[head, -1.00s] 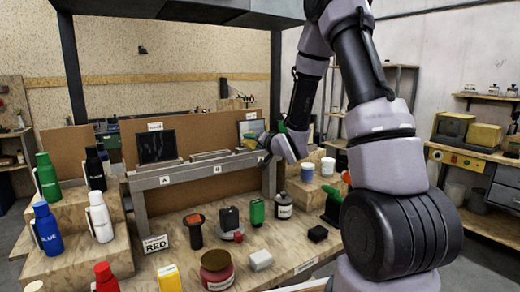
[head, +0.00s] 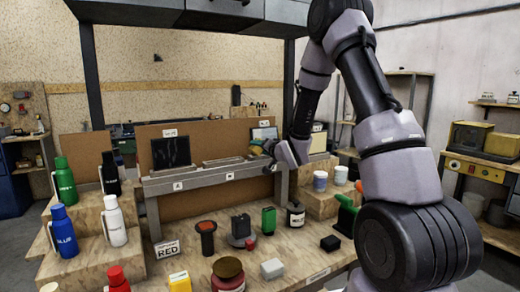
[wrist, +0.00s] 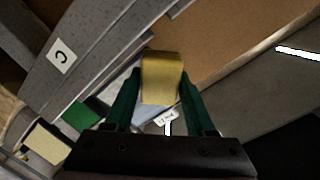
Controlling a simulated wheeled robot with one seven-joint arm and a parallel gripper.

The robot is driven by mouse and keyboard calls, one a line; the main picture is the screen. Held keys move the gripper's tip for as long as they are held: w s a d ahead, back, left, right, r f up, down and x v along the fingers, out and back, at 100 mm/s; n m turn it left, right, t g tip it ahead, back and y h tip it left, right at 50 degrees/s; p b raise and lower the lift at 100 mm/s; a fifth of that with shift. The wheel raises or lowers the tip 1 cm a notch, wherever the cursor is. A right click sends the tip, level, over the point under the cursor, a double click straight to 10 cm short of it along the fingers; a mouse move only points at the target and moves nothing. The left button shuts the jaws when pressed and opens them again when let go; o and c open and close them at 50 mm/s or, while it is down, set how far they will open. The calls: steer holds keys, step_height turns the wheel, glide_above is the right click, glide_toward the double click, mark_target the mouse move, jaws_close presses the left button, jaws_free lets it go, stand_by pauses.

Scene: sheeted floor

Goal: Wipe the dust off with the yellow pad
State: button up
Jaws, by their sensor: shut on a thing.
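The yellow pad (wrist: 161,80) is held between the green fingers of my gripper (wrist: 160,100) in the wrist view. In the head view, my gripper (head: 262,148) is at the right end of the raised grey shelf (head: 215,173), in front of a small framed panel (head: 264,133). The pad is barely discernible there. A dark upright panel (head: 171,152) stands at the shelf's left part. I cannot make out dust on either panel, and I cannot tell whether the pad touches anything.

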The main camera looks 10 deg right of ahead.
steer(key=shift+x, duration=0.9)
stand_by(0.3)
